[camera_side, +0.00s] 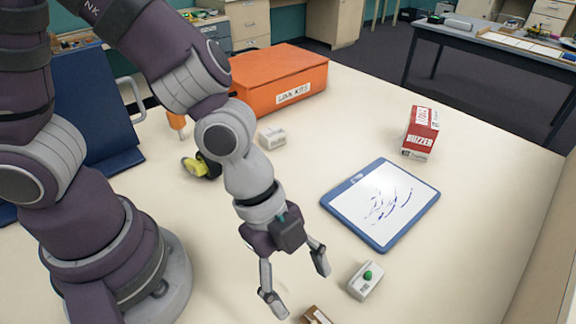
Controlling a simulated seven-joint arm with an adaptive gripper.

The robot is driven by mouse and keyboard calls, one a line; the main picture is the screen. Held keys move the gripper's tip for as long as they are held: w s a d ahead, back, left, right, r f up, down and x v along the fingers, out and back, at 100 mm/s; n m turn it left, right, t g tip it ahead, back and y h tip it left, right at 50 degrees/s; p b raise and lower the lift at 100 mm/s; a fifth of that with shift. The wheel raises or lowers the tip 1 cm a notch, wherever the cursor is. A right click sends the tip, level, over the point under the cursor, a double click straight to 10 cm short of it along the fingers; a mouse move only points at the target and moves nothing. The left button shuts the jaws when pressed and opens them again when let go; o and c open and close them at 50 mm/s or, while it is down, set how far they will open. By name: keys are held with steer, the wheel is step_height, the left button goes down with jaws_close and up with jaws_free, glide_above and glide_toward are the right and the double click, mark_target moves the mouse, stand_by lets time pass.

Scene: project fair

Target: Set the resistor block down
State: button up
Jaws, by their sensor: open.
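My gripper (297,287) is open over the front of the table, with its two fingers spread and nothing between them. A small brown block with a pale top label (316,315) lies just below the fingertips, cut off by the bottom edge of the picture. It appears to rest on the table, apart from the fingers. I cannot read its label, so I cannot be sure that it is the resistor block. A white block with a green button (366,279) sits to the right of my gripper. Another small white block (272,137) sits farther back.
A blue-framed whiteboard (428,209) lies right of centre, with a red and white buzzer box (420,132) behind it. An orange kit box (279,79) stands at the back. A yellow and black item (201,167) and an orange-handled tool (178,122) lie left. The table's right side is clear.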

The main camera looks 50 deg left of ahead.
steer(key=a+r+n+t+y, duration=0.2)
steer(key=a+r+n, duration=0.4)
steer(key=a+n, duration=0.3)
steer(key=w+a+r+n+t+y, duration=0.1)
steer(key=a+r+n+t+y, duration=0.1)
steer(key=a+r+n, duration=0.4)
steer(key=a+n, duration=0.3)
steer(key=shift+a+r+t, duration=0.25)
steer(key=shift+a+t, duration=0.05)
